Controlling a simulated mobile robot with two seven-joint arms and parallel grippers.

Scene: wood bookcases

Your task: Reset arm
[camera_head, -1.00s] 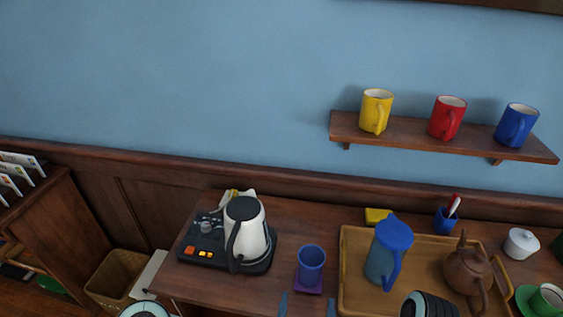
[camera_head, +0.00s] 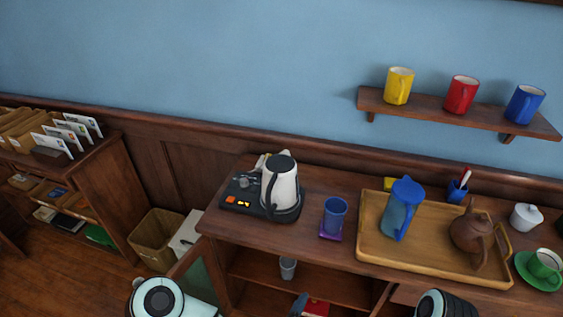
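A round pale-teal and black joint of my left arm (camera_head: 158,299) shows at the bottom edge, left of centre. A round black and pale-teal joint of my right arm (camera_head: 446,304) shows at the bottom edge, in front of the wooden tray. I make out no clear fingers of either gripper. A small dark blue-grey shape (camera_head: 299,304) shows at the bottom centre; I cannot tell what it is.
A counter (camera_head: 232,226) holds a kettle (camera_head: 284,187), blue cup (camera_head: 335,214) and a tray (camera_head: 380,262) with a blue pitcher (camera_head: 402,210) and teapot (camera_head: 470,232). A cabinet door (camera_head: 196,275) stands open below. A basket (camera_head: 154,238) is on the floor.

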